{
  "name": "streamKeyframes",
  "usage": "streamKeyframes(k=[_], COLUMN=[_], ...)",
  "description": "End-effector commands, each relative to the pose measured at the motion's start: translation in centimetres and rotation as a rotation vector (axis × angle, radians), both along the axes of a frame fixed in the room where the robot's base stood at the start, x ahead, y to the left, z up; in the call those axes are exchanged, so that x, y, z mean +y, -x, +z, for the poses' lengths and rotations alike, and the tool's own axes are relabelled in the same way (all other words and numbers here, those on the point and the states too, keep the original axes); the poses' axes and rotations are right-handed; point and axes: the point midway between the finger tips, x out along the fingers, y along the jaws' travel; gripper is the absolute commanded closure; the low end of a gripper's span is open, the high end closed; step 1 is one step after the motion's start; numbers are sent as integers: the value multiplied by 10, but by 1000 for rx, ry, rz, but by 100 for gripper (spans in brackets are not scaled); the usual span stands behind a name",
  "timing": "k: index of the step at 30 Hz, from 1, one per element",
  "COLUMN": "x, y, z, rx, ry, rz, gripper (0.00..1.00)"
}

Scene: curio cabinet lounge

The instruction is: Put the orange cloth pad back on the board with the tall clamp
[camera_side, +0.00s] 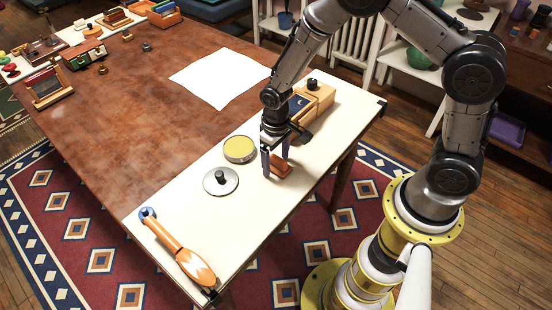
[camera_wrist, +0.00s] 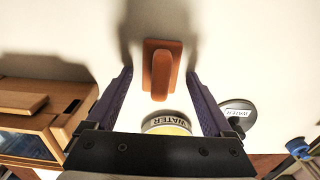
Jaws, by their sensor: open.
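The orange pad (camera_side: 281,169) lies on the cream work surface near its right edge. In the wrist view the orange pad (camera_wrist: 160,68) is a small flat rectangle with a raised grip along its middle. My gripper (camera_side: 275,164) points down at it with blue-purple fingers. The gripper (camera_wrist: 159,75) is open, with one finger to each side of the pad and nothing visibly held. Whether the fingers touch the pad or the surface, I cannot tell. I cannot make out which thing is the board with the tall clamp.
A yellow-topped round tin (camera_side: 239,149) and a grey lid with a knob (camera_side: 220,181) stand left of the gripper. A wooden box (camera_side: 316,100) stands close behind it. An orange-handled tool (camera_side: 180,251) lies near the front corner. White paper (camera_side: 220,77) lies farther back.

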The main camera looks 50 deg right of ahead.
Motion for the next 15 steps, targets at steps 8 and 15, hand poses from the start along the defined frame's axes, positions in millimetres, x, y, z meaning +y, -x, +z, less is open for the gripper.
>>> streamKeyframes(k=[8,15], x=[0,0], y=[-1,-1], z=[23,73], rx=[-5,-6], ry=[-1,-1], rz=[0,0], gripper=[14,14])
